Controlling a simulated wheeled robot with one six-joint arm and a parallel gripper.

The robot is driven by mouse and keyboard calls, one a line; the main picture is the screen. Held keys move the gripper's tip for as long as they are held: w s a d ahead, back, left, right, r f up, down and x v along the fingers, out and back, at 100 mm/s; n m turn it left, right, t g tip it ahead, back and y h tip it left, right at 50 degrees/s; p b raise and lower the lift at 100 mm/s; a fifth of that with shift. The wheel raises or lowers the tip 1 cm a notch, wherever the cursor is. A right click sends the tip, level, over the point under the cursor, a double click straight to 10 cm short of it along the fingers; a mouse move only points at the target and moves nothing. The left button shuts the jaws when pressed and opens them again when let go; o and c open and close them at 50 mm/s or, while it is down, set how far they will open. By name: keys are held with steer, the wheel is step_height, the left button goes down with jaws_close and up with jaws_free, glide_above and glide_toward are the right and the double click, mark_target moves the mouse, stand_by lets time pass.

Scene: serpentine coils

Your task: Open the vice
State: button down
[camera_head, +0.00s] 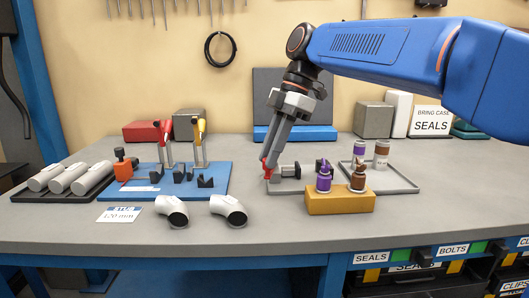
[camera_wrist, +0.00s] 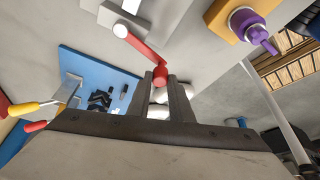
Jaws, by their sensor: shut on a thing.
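The vice (camera_head: 287,171) is a small grey and dark block on the grey bench, right of centre. A red crank arm (camera_wrist: 138,48) runs from a round white hub to a red knob (camera_wrist: 160,74). My gripper (camera_head: 267,163) reaches down at the vice's left side. In the wrist view my gripper (camera_wrist: 168,80) is shut on the red knob, with a finger on each side. The jaw gap of the vice is not clear.
A yellow block (camera_head: 340,203) with purple and brown bottles stands close in front on the right. A blue board (camera_head: 205,183) with red and yellow-handled clamps lies left. Two grey pipe elbows (camera_head: 229,209) lie at the front. A grey tray (camera_head: 400,184) is at the right.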

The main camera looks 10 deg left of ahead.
steer(key=shift+w+d+n+g+h, duration=0.15)
steer(key=shift+d+n+g+h, duration=0.3)
steer(key=shift+d+n, duration=0.85)
steer(key=shift+a, duration=0.2)
steer(key=c, duration=1.6)
jaws_free()
steer(key=shift+v, duration=3.8)
